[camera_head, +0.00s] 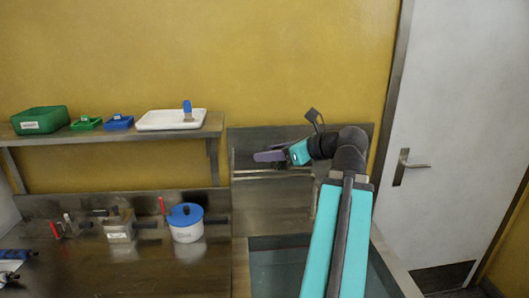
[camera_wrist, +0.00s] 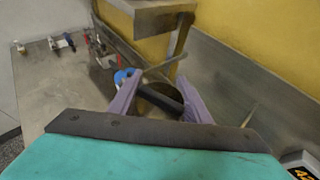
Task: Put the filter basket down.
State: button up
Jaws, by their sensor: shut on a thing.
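My gripper (camera_head: 272,156) is held in the air over the sink area, in front of the steel backsplash. In the wrist view its two purple fingers (camera_wrist: 160,98) are closed on a dark rounded bar, which looks like the handle of the filter basket (camera_wrist: 164,97). A brownish rounded part shows behind the bar, but most of the basket's body is hidden by the fingers and my wrist. In the head view I cannot make out the basket clearly. I see no surface touching it.
A white pot with a blue lid (camera_head: 186,222) and a metal box (camera_head: 118,227) stand on the steel counter (camera_head: 205,272). A sink (camera_head: 275,262) lies right of it. A shelf (camera_head: 120,134) holds a white tray (camera_head: 165,120) and bins. The counter's front middle looks clear.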

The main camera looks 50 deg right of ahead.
jog(key=w, duration=0.1)
jog(key=w+d, duration=0.1)
jog(key=w, duration=0.2)
jog(key=shift+w+d+f+p, duration=0.2)
jog(key=shift+d+f+p, duration=0.05)
jog(key=shift+d+p, duration=0.1)
jog(key=shift+f, duration=0.1)
jog(key=shift+f+p, duration=0.45)
jog(key=shift+f, duration=1.2)
jog(key=shift+f, duration=0.1)
jog(key=o, duration=1.2)
jog(key=shift+c, duration=0.2)
jog(key=b+v, duration=0.2)
jog(key=v, duration=1)
